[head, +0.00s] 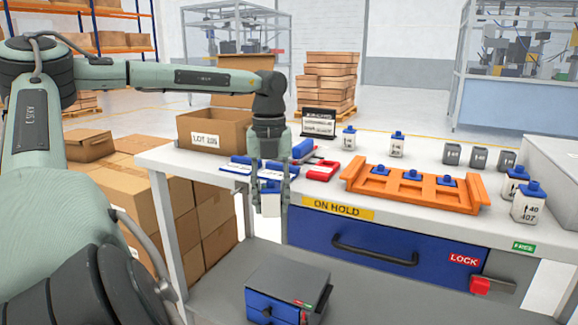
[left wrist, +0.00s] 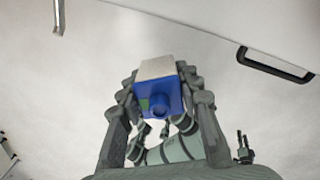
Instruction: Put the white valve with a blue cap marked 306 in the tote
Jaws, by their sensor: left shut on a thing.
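My left gripper (head: 270,198) is shut on a white valve with a blue cap (head: 270,206), held upright at the bench's front edge. Its number is too small to read. In the left wrist view the valve (left wrist: 157,68) sits between the fingers, blue cap toward the camera. An open cardboard box marked LOT (head: 214,138) stands at the back left of the bench, behind the gripper. My right gripper is not in view.
An orange rack (head: 415,190) with blue-capped parts lies mid-bench. Other white blue-capped valves (head: 528,204) stand right and at the back (head: 397,144). Several grey blocks (head: 480,158) are near the right. Blue and red holders (head: 322,170) lie beside the gripper. A small drawer unit (head: 290,285) stands below.

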